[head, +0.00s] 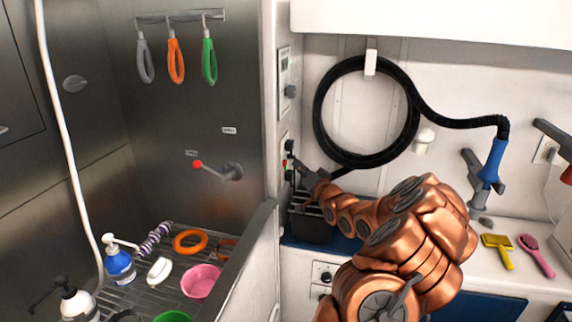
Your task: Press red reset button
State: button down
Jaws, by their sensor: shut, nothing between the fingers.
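A narrow control panel (285,150) is on the end face of the partition wall, seen at a steep angle. I cannot tell whether the tips touch the panel. The fingers and a black part beside them partly hide the panel.
Another panel with a knob (290,92) is above. A black hose coil (318,112) hangs behind my arm. A dark bin (310,228) stands below the gripper. A red-tipped lever (198,164) is on the steel wall at left, above a tub with bottles and bowls.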

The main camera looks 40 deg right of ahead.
jog(key=shift+s+d+p, duration=0.15)
jog(key=shift+s+d, duration=0.5)
jog(key=shift+s, duration=0.25)
jog(key=shift+s+d+p, duration=0.15)
jog(key=shift+s+d, duration=0.45)
jog(key=shift+s, duration=0.3)
